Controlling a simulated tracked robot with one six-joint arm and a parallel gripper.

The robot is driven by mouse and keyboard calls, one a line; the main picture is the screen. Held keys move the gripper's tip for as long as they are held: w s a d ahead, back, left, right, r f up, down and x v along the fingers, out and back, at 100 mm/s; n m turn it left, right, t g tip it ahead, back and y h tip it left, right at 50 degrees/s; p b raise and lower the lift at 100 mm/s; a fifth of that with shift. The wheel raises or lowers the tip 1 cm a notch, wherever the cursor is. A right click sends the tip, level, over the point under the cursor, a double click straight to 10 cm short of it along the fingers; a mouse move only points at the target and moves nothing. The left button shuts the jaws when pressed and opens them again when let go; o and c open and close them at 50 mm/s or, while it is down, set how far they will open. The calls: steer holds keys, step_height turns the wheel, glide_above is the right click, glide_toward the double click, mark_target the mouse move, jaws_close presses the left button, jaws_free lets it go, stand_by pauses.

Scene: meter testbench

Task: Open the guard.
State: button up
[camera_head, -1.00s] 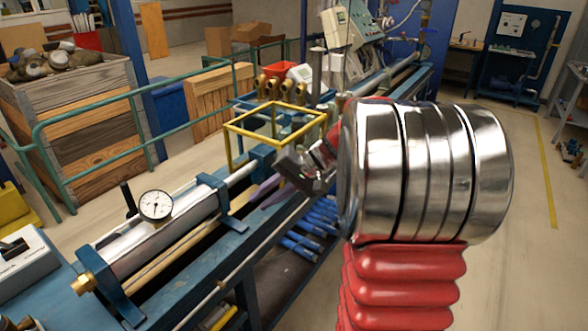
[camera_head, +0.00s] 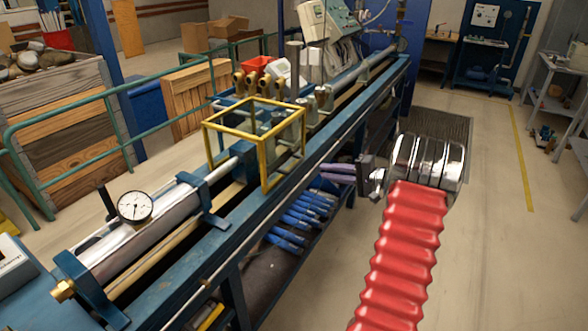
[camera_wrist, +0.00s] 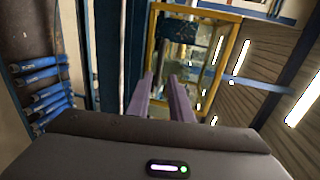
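The guard (camera_head: 262,146) is a yellow box-shaped frame standing over the blue test bench, around part of the meter line. Its sides look see-through, and it appears to be down over the line. In the wrist view the yellow frame (camera_wrist: 237,52) fills the upper middle, beyond my fingertips. My gripper (camera_head: 324,172) is on the aisle side of the bench, to the right of the guard, its purple fingers pointing left. The wrist view shows a narrow gap between the fingers (camera_wrist: 162,77) with nothing held. The fingers look apart from the frame.
A dial gauge (camera_head: 135,206) sits on the cylinder at the near end of the bench (camera_head: 225,258). Blue-handled items (camera_head: 300,212) lie on a shelf below. Brass fittings (camera_head: 262,80) and a control console (camera_head: 335,35) stand beyond the guard.

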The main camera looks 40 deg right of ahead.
mark_target(294, 166)
stand_by(0.3)
steer(key=x, duration=1.4)
steer(key=shift+d, duration=0.1)
steer(key=shift+c, duration=0.4)
jaws_close()
steer(key=shift+a, duration=0.25)
steer(key=shift+d, duration=0.1)
